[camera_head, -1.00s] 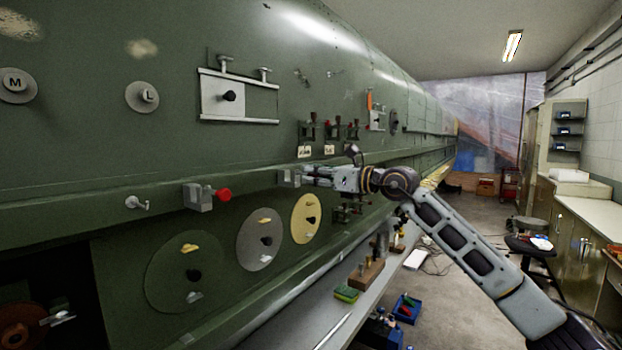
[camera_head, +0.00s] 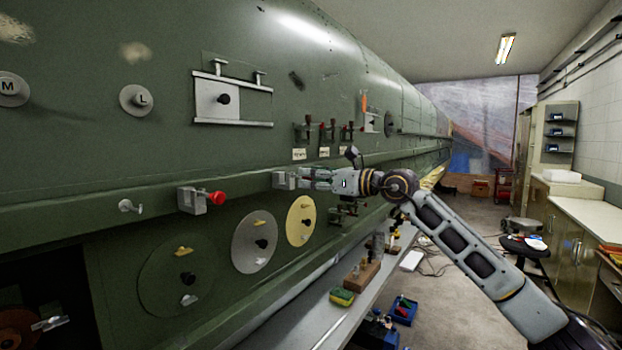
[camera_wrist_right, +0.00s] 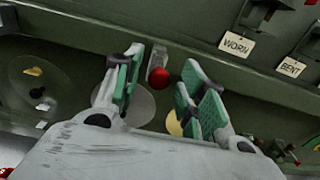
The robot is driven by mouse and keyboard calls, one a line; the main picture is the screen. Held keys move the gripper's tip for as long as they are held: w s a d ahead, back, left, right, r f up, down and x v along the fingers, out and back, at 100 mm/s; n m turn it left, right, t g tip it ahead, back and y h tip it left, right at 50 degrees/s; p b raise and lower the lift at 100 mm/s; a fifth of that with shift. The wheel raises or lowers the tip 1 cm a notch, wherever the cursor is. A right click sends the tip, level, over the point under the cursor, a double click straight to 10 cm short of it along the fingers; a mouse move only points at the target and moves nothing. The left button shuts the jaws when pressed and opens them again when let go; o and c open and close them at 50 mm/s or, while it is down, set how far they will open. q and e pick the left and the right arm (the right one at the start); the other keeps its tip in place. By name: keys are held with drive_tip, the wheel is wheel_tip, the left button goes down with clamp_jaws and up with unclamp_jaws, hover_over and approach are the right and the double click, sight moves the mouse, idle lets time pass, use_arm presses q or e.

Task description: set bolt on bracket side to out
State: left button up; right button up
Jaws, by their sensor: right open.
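A grey block (camera_head: 285,180), seemingly a bolt housing, sits on the green fuselage ledge. Its front is partly hidden by my right gripper (camera_head: 304,178) in the head view. In the right wrist view a red knob (camera_wrist_right: 160,77) stands out from a grey block (camera_wrist_right: 157,58). My right gripper (camera_wrist_right: 158,90) is open, with its green-padded fingers on either side of the knob's line. I cannot tell whether they touch it. A similar grey block (camera_head: 190,200) with a red knob (camera_head: 217,198) sits further left on the ledge. My left gripper is not in view.
Grey (camera_head: 255,258) and yellow (camera_head: 300,222) discs are below the ledge. A WORN tag (camera_wrist_right: 236,44) and a BENT tag (camera_wrist_right: 291,67) hang at upper right. A bench (camera_head: 300,318) with a sponge (camera_head: 342,297) runs below. The floor to the right is partly clear.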

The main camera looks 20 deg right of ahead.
drive_tip(key=v, duration=1.1)
idle(0.4)
drive_tip(key=shift+d, duration=0.1)
idle(0.5)
